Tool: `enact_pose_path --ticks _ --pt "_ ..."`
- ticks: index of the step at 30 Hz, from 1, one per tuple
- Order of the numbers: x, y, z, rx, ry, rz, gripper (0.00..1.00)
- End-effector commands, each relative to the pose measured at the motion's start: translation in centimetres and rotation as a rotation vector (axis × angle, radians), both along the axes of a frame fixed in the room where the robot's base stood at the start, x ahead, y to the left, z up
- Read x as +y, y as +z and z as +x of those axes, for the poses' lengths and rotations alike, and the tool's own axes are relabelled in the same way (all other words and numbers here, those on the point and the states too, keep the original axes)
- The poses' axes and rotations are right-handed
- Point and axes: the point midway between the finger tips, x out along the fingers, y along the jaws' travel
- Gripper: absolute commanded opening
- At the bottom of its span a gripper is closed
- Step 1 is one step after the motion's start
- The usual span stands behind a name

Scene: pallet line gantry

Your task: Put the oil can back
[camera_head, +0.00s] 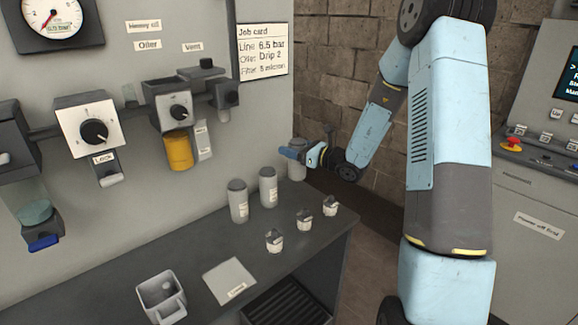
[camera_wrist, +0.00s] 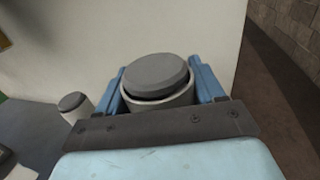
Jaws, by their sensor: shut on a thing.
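My gripper (camera_head: 296,154) is shut on a pale can with a grey lid (camera_head: 297,171), near the far right end of the bench. The wrist view shows the held can (camera_wrist: 160,82) upright between the blue fingers (camera_wrist: 165,85). Its label is not visible, and I cannot tell whether its base touches the bench. Two similar pale cans with grey lids stand upright on the bench, one on the left (camera_head: 238,203) and one on the right (camera_head: 268,187). One standing can (camera_wrist: 75,108) also shows left of my gripper in the wrist view. Their labels are too small to read.
Several small pale pots, one of them in front (camera_head: 274,241), stand on the bench (camera_head: 205,256). A labelled pad (camera_head: 229,279) and an open grey bin (camera_head: 161,295) are nearer. Line units with an amber bowl (camera_head: 179,151) hang on the panel beside the job card (camera_head: 262,50).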

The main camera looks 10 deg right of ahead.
Motion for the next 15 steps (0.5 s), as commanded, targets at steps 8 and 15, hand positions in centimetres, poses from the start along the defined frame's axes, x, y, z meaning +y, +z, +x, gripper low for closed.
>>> enact_pose_path --ticks 8,15 --pt "0.3 -3.8 2.9 0.001 0.001 0.001 0.20" --pt "0.3 -5.0 4.0 0.001 -0.001 0.001 0.20"
